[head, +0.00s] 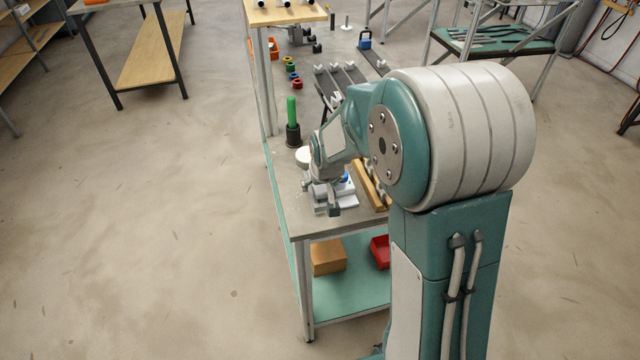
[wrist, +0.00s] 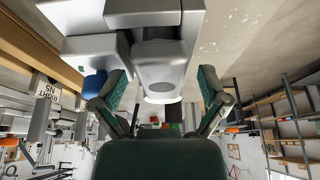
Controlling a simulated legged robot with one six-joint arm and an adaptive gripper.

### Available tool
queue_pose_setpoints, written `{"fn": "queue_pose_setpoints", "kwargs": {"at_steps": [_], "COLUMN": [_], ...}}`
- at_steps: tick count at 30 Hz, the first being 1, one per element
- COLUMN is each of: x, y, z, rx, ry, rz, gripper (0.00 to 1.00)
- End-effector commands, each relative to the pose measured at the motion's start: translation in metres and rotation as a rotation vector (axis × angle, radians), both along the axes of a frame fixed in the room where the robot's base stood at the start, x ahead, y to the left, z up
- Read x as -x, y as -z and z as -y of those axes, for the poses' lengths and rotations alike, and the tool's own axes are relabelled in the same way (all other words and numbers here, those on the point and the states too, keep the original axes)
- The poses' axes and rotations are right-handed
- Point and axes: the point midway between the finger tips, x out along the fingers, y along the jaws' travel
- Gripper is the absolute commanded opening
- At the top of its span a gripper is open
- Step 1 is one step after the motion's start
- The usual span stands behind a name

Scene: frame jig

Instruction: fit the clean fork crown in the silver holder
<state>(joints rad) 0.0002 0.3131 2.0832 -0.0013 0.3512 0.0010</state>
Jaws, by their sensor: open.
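My gripper (head: 321,196) is open over the near end of the workbench. In the wrist view the open fingers of my gripper (wrist: 162,78) stand on either side of a grey metal piece (wrist: 160,62), apparently a fork crown, with gaps showing on both sides. This piece sits at a silver block (wrist: 93,55), apparently the silver holder; how deep it is seated I cannot tell. In the head view the silver holder (head: 322,209) shows partly under my gripper, which hides most of the crown. Whether this crown is clean cannot be told.
A wooden rail (head: 366,181) lies right of the holder. A green-handled tool (head: 292,113) stands upright behind, near the left edge. Coloured rings (head: 291,72) and a dark rack (head: 340,78) are farther back. A red bin (head: 380,251) and brown box (head: 328,257) sit on the lower shelf.

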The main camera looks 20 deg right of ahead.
Motion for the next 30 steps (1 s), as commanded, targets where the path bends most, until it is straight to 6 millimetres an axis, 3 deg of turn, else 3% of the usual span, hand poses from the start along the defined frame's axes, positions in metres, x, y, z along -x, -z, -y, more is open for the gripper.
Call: {"fn": "queue_pose_setpoints", "kwargs": {"at_steps": [5,21,30], "x": [0.003,0.039,0.045], "y": [-0.010,-0.098,-0.109], "z": [0.000,-0.001,-0.002], "rx": [0.000,0.001,0.001], "ry": [0.000,-0.001,-0.001], "rz": [0.004,0.002,-0.001], "gripper": [0.97,0.97,0.97]}}
